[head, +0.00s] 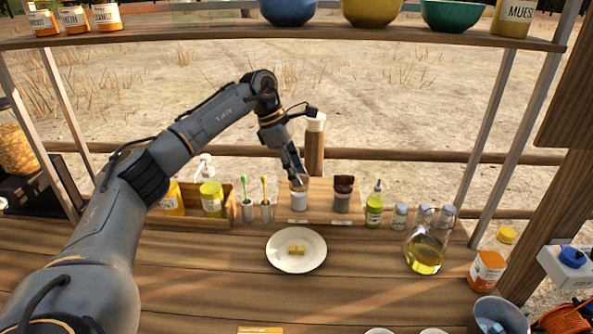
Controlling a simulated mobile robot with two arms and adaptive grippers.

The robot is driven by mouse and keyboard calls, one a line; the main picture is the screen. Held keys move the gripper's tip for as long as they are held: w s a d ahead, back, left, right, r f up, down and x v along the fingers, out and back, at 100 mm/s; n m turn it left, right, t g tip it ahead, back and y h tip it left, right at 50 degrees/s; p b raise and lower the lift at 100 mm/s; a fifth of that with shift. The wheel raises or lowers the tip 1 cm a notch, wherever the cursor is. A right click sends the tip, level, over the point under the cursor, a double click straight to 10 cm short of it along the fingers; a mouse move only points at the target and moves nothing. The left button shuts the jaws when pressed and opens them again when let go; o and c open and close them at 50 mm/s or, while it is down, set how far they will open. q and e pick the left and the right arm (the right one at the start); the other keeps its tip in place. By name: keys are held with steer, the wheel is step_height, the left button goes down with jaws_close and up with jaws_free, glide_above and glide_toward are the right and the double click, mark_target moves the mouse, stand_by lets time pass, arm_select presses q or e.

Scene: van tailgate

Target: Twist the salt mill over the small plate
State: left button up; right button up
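A pale mill (299,201), likely the salt mill, stands upright at the back of the wooden counter, on a small labelled wooden stand. A dark-topped mill (343,197) stands to its right. My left gripper (298,181) points down at the top of the pale mill. Its fingers overlap the mill's top, and I cannot tell whether they are closed on it. My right gripper is not in view.
Two cups with brushes (266,209) and a wooden box of jars (230,207) stand left of the mills. A green bottle (374,208), small shakers (400,216) and an oil jug (423,256) stand to the right. A shelf (220,28) with bowls and jars spans above.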

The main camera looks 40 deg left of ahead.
arm_select(q)
steer(key=shift+r, duration=0.1)
steer(key=shift+a+r, duration=0.15)
steer(key=shift+r, duration=0.15)
steer(key=s+a+r, duration=0.2)
steer(key=a, duration=0.4)
steer(key=s+a+r, duration=0.1)
steer(key=s+a, duration=0.2)
steer(key=a, duration=0.3)
steer(key=shift+a+r, duration=0.3)
steer(key=shift+r, duration=0.1)
steer(key=shift+s, duration=0.1)
